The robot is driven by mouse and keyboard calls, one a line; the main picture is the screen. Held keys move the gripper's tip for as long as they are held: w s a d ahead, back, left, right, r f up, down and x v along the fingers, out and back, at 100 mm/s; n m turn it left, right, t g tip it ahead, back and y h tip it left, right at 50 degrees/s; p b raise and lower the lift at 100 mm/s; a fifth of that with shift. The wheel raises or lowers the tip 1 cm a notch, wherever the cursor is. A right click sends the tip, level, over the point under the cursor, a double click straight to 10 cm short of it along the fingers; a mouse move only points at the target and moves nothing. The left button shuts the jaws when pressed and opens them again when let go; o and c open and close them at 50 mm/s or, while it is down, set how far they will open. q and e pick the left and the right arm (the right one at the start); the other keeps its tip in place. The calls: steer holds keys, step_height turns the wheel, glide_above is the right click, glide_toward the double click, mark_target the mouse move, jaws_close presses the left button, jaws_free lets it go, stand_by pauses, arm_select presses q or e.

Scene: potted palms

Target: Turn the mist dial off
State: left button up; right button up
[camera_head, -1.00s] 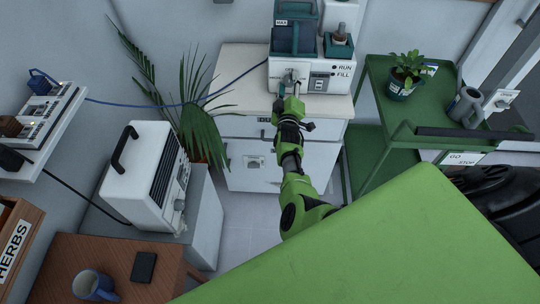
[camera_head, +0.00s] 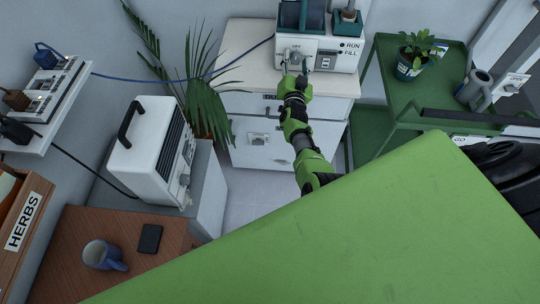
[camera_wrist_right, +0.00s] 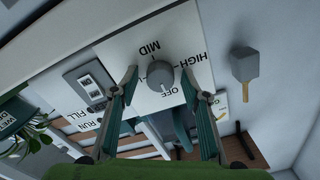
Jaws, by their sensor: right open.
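The mist dial (camera_wrist_right: 160,74) is a round grey knob on a white panel, with OFF, MID and HIGH printed around it in the right wrist view. A pale mark on the knob points toward the bottom of that picture; I cannot tell exactly which setting it marks. The dial belongs to the white machine (camera_head: 331,58) on the cabinet in the head view. My right gripper (camera_head: 295,67) is at the machine's front. In the right wrist view its open fingers (camera_wrist_right: 165,95) are on either side of the dial, with gaps showing. My left gripper is out of view.
RUN and FILL controls (camera_wrist_right: 90,87) sit beside the dial panel. The machine stands on a white cabinet (camera_head: 250,80). A palm (camera_head: 205,100) is left of it.

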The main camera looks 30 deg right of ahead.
steer(key=m, duration=0.4)
steer(key=shift+f+m+b, duration=0.1)
steer(key=shift+m+b, duration=0.2)
steer(key=shift+b, duration=0.05)
steer(key=m, duration=0.4)
steer(key=shift+b, duration=0.4)
steer(key=m, duration=0.3)
steer(key=m+b, duration=0.1)
steer(key=m, duration=0.7)
steer(key=shift+m+b, duration=0.3)
steer(key=m, duration=0.3)
steer(key=shift+m, duration=0.4)
steer(key=m, duration=0.3)
steer(key=shift+m, duration=0.3)
steer(key=m+p, duration=0.1)
steer(key=m, duration=0.2)
steer(key=v, duration=1.4)
steer(key=s+a+f+n+g+y, duration=0.1)
steer(key=s+a+f+n+y, duration=0.1)
steer(key=a+f+n, duration=0.2)
steer(key=s+a+f+n+g+y, duration=0.1)
steer(key=s+a+f+n+y, duration=0.2)
steer(key=f+n, duration=0.7)
steer(key=s+a+f+n+g+y, duration=0.1)
steer(key=s+a+f+n+y, duration=0.2)
steer(key=a+f+n, duration=0.3)
step_height(320, 180, down, 4)
steer(key=shift+s+f+n, duration=0.15)
steer(key=shift+s+n, duration=0.1)
steer(key=shift+n, duration=0.35)
